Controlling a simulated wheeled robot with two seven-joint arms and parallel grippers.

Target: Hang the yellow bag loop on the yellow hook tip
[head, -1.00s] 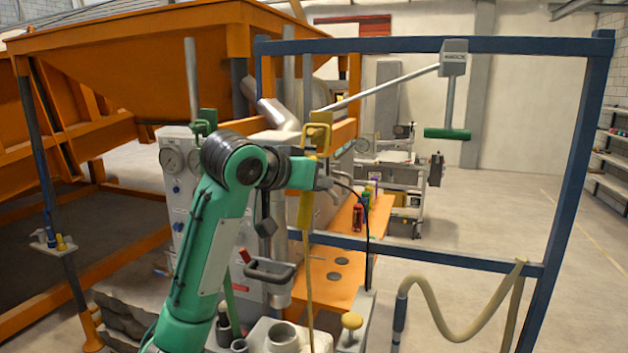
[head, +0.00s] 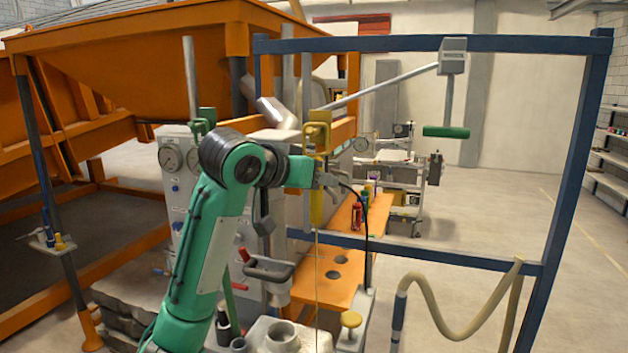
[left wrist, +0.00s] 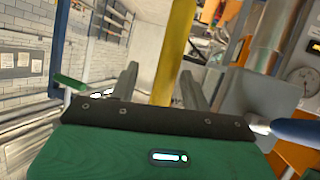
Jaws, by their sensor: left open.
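A yellow hook piece (head: 320,117) shows near the middle of the head view, at the end of a grey bar. A squarish yellow loop (head: 316,143) shows right under it, touching or overlapping it in the picture. A yellow strip (head: 317,207) hangs upright below the loop, with a thin line running down from it. My left gripper (head: 328,181) is open beside the strip. In the left wrist view a yellow upright piece (left wrist: 174,50) stands between the open fingers (left wrist: 160,68). Whether the loop sits over the hook tip cannot be told.
A blue frame (head: 545,230) stands at the right, with a green-handled lever (head: 446,132) near its top. A grey panel with gauges (head: 172,158) is left of my arm. An orange shelf (head: 330,272) with small bottles lies behind. A beige hose (head: 440,325) hangs at lower right.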

